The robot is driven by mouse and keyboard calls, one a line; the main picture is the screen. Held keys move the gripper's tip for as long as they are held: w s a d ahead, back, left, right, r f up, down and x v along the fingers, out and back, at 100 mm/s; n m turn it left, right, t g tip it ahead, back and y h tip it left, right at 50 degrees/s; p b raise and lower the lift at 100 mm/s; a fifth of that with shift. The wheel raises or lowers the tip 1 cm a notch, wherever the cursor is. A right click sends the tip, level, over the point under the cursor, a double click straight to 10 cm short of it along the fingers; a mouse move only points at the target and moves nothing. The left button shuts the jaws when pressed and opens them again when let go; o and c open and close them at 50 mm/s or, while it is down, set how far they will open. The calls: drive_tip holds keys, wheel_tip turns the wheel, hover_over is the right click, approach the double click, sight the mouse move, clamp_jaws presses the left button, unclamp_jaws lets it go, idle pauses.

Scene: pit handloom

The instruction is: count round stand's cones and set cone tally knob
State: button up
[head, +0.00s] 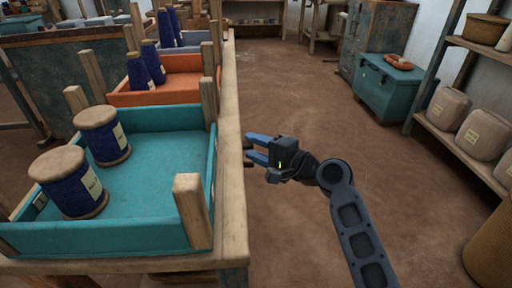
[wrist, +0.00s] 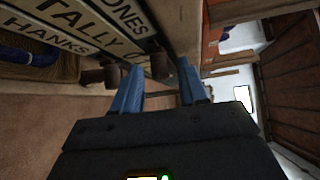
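In the wrist view a pale board (wrist: 90,22) with dark lettering reads "TALLY", "HANKS" and a partly cut-off "ONES". Two dark brown knob-like pieces, one on the left (wrist: 103,75) and one on the right (wrist: 161,66), sit by its edge; I cannot tell their settings. My gripper (head: 247,152) is open and empty, just right of the long table's edge in the head view. Its blue fingers (wrist: 158,84) are apart in the wrist view, close to the right knob, with no clear contact. I cannot make out a round stand in either view.
The wooden table (head: 236,200) holds a teal tray (head: 150,185) with two blue spools, and an orange tray (head: 185,82) with blue cones. More cones stand behind. A teal chest (head: 385,92) and a shelf (head: 465,145) stand right. The brown floor (head: 300,95) between is clear.

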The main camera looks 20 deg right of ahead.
clamp_jaws()
idle(0.3)
drive_tip(key=w+d+b, duration=0.3)
drive_tip(key=w+b, duration=0.1)
drive_tip(key=w, duration=0.7)
drive_tip(key=shift+w+d, duration=0.2)
drive_tip(key=shift+d, duration=0.15)
drive_tip(key=shift+o, duration=0.4)
unclamp_jaws()
